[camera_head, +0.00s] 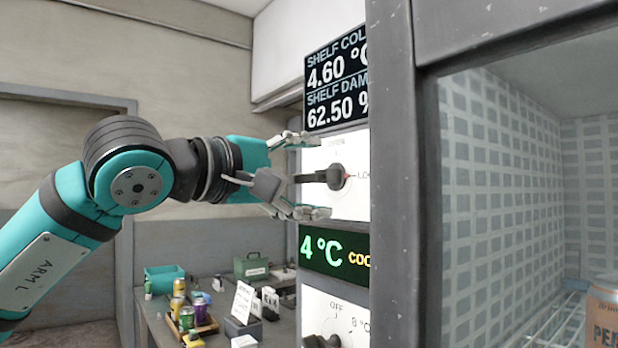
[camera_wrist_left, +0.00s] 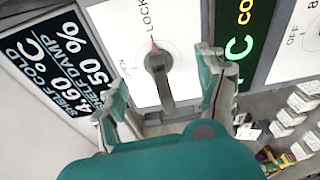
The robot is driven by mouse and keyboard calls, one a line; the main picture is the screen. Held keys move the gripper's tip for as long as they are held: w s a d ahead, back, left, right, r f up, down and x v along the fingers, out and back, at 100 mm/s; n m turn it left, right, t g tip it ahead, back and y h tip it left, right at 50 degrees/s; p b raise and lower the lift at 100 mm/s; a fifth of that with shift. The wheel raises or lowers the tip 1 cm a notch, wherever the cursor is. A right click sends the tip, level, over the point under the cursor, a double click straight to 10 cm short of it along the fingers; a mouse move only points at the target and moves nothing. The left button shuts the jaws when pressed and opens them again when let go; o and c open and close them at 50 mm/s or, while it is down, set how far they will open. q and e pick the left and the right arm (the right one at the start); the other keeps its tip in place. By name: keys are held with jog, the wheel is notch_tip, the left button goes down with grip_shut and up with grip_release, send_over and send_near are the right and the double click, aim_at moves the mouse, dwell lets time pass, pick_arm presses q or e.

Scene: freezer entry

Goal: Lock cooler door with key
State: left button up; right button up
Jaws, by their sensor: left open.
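The dark key (camera_head: 335,177) sits in the lock on a white panel (camera_head: 345,205) marked OPEN and LOCK. Its red pointer is toward the LOCK mark. In the left wrist view the key (camera_wrist_left: 158,70) also shows with its red pointer toward LOCK. My left gripper (camera_head: 311,176) is open, with one finger above and one below the key, apart from it. The two fingers (camera_wrist_left: 160,82) also stand either side of the key in the left wrist view. The cooler's grey frame (camera_head: 395,190) stands right of the panel. My right gripper is not in view.
A shelf readout (camera_head: 335,85) is above the lock panel and a green temperature display (camera_head: 333,252) below it. A lower dial (camera_head: 322,341) is under that. A bench (camera_head: 210,335) holds cans and boxes. A can (camera_head: 603,320) shows at the right.

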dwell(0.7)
pick_arm(q)
jog(key=shift+b+v, duration=0.55)
jog(key=shift+v, duration=0.85)
jog(key=w+a+b+v, duration=0.1)
jog(key=v, duration=0.5)
jog(key=shift+f, duration=0.1)
dwell(0.6)
